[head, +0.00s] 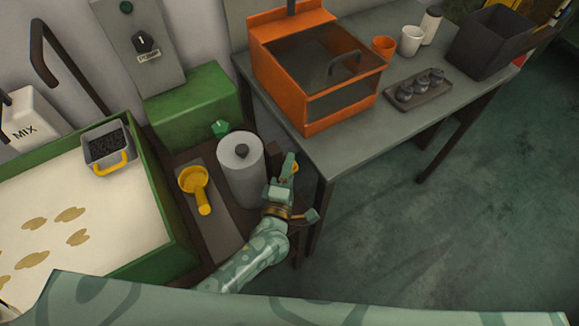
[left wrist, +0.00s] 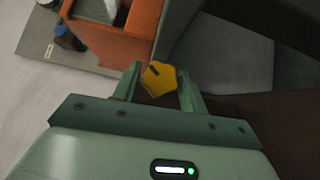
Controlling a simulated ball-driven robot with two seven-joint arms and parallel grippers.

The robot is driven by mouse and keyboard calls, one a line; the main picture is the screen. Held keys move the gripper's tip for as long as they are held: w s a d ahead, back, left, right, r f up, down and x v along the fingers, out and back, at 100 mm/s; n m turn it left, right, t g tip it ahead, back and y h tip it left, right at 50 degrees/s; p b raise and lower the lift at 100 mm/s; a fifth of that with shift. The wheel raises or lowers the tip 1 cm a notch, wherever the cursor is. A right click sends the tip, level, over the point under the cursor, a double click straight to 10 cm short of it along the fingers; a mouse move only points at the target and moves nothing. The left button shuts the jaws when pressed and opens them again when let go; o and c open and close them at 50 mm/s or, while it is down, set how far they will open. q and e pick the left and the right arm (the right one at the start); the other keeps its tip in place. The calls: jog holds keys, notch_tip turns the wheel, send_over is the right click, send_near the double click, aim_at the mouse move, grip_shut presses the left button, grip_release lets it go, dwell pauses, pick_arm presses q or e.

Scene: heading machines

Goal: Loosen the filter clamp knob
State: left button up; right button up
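The yellow lobed knob (left wrist: 158,78), with a dark slot mark on its face, shows in the left wrist view between the tips of my left gripper (left wrist: 158,85). The fingers stand apart on either side of it with narrow gaps; I cannot tell whether either finger touches it. In the head view my left gripper (head: 284,175) is right beside the grey cylinder (head: 241,177), which has a dark cap on top. Only a small yellow bit of the knob (head: 295,168) shows there; the gripper hides the rest. My right gripper is out of view.
A yellow scoop (head: 194,181) lies left of the cylinder. A green-rimmed tray of pale material (head: 174,262) is farther left. The grey table (head: 405,119) with an orange box (head: 352,108) stands close on the right. Open floor (head: 450,220) lies at the lower right.

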pick_arm(q)
jog(key=shift+o, duration=0.8)
jog(key=shift+s, duration=0.3)
jog(key=s+a+p, duration=0.1)
jog(key=s+a, duration=0.1)
jog(key=s, duration=1.3)
jog(key=shift+s+a+f, duration=0.25)
jog(key=shift+f, duration=0.05)
